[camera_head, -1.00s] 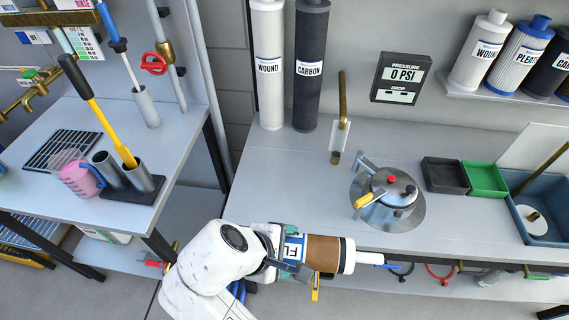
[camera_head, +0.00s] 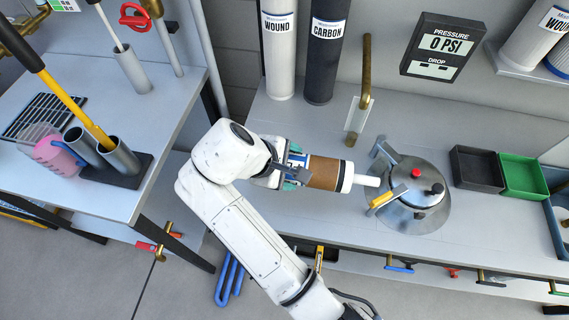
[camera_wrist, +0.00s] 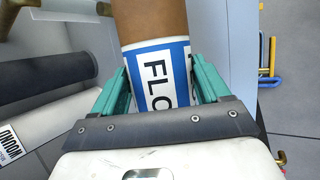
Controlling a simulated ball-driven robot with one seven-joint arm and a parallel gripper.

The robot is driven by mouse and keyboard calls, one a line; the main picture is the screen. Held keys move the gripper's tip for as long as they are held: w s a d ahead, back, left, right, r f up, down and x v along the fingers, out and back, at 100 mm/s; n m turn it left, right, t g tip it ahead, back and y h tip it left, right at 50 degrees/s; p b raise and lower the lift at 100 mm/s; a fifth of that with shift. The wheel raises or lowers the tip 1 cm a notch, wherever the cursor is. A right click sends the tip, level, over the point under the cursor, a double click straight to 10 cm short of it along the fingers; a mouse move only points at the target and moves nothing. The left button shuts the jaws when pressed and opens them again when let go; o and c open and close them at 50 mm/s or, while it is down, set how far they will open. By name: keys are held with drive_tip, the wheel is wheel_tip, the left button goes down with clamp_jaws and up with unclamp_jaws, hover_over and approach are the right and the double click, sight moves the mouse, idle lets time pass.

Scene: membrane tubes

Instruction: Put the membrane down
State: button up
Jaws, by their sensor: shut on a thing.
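The membrane (camera_head: 323,172) is a brown tube with white ends and a blue-and-white label. It lies sideways in my gripper (camera_head: 290,165), its thin white tip pointing right toward the round metal vessel. In the wrist view the brown body and the label of the membrane (camera_wrist: 158,62) sit between the teal fingers of my gripper (camera_wrist: 160,88), which is shut on it. The membrane is over the front part of the grey bench (camera_head: 270,118). I cannot tell whether it touches the bench top.
The metal vessel (camera_head: 412,200) with a yellow handle is close to the membrane's tip. A black tray (camera_head: 477,170) and a green tray (camera_head: 524,176) stand further right. Wound (camera_head: 280,60) and carbon (camera_head: 322,60) cartridges stand at the back.

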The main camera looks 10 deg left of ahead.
drive_tip(key=w+f, duration=0.2)
drive_tip(key=w+a+f, duration=0.1)
drive_tip(key=w+f, duration=0.1)
drive_tip(key=w+a+f, duration=0.1)
drive_tip(key=w+f, duration=0.1)
drive_tip(key=shift+w+f, duration=0.1)
drive_tip(key=shift+w+a+f, duration=0.1)
drive_tip(key=shift+f, duration=1.65)
drive_tip(key=o, duration=1.6)
drive_tip(key=shift+o, duration=0.2)
